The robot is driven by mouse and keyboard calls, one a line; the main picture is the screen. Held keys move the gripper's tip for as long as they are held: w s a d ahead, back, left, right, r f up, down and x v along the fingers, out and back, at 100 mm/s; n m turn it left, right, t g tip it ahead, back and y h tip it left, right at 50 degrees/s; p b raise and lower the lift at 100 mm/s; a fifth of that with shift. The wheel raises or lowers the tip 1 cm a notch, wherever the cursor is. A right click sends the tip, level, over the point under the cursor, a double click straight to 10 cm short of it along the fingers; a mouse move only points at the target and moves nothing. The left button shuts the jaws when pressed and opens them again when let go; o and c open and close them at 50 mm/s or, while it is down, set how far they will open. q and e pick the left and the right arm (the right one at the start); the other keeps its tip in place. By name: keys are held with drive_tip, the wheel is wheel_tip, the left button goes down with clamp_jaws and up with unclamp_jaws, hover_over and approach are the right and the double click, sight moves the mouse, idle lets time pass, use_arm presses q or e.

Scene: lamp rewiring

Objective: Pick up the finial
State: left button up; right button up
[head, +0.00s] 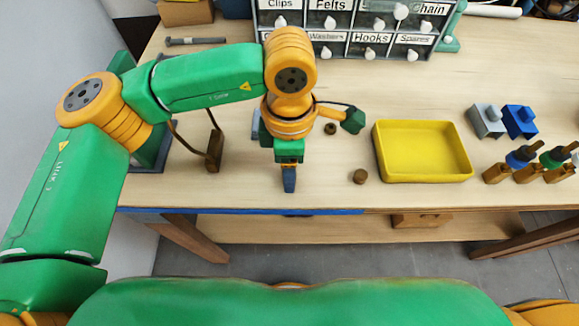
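Two small brown round pieces lie on the wooden table; either could be the finial, and I cannot tell which. One, a knob-like ball (360,176), sits near the front edge, left of the yellow tray. The other, a darker ring-like piece (330,128), lies farther back. My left gripper (289,185) points down near the table's front edge, left of both pieces and apart from them. Its fingers are seen edge-on, so their opening is hidden; nothing shows in them. My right gripper is out of view.
An empty yellow tray (424,178) stands right of the brown pieces. Grey (487,121) and blue (519,122) blocks and several wooden blocks with handled tools stand at the right. A labelled drawer cabinet (350,37) is at the back. A brown stand (214,150) is left of my gripper.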

use_arm(q)
drive_tip(key=shift+f, duration=0.6)
drive_tip(key=shift+s, duration=0.1)
clamp_jaws()
